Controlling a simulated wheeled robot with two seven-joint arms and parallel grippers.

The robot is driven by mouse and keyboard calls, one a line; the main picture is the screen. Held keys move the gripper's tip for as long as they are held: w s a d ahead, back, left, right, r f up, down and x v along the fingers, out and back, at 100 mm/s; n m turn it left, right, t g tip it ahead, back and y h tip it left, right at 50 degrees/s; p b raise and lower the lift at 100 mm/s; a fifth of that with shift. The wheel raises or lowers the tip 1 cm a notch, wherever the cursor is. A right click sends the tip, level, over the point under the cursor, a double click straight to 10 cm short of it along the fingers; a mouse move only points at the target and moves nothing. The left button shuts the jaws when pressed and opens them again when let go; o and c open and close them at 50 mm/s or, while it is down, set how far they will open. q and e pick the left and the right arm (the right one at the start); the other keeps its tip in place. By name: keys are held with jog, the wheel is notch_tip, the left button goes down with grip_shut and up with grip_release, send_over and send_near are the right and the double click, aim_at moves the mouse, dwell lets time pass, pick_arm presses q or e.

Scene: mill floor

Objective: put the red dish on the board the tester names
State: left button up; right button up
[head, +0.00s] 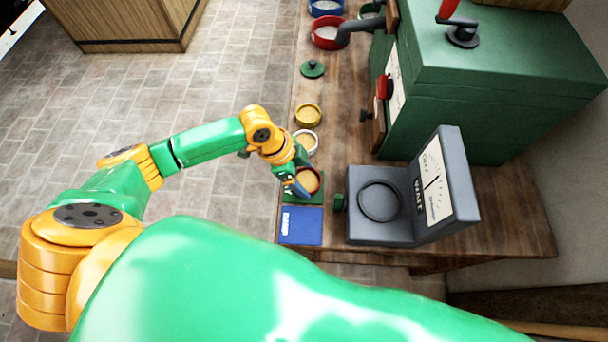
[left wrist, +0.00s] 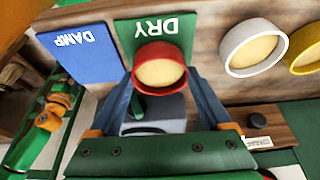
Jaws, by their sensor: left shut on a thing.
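A red dish (head: 310,178) with yellowish contents is held in my left gripper (head: 297,184). In the left wrist view the dish (left wrist: 160,70) sits between the two fingers (left wrist: 160,90), which are shut on it. It is over the lower part of the green board (left wrist: 155,30) marked DRY; I cannot tell whether it touches. The blue board (head: 301,226) marked DAMP lies beside the green one. The grey tester (head: 380,232) has an empty ring and an upright dial face with a needle; WAIT shows on it, and the needle's reading is unclear. My right gripper is out of view.
A white dish (head: 306,141) and a yellow dish (head: 308,115) stand in line beyond the green board. A green lid (head: 312,69) lies farther back. A big green machine (head: 490,80) has a spout above another red dish (head: 329,36). The blue board is bare.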

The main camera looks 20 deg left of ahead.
pick_arm(q)
jog(key=shift+a+f, duration=0.1)
jog(key=shift+f, duration=0.1)
jog(key=shift+f, duration=0.15)
jog(key=o, duration=1.4)
jog(key=shift+c, duration=0.2)
jog(key=shift+r, duration=0.2)
jog(key=v, duration=1.2)
jog(key=shift+s, duration=0.1)
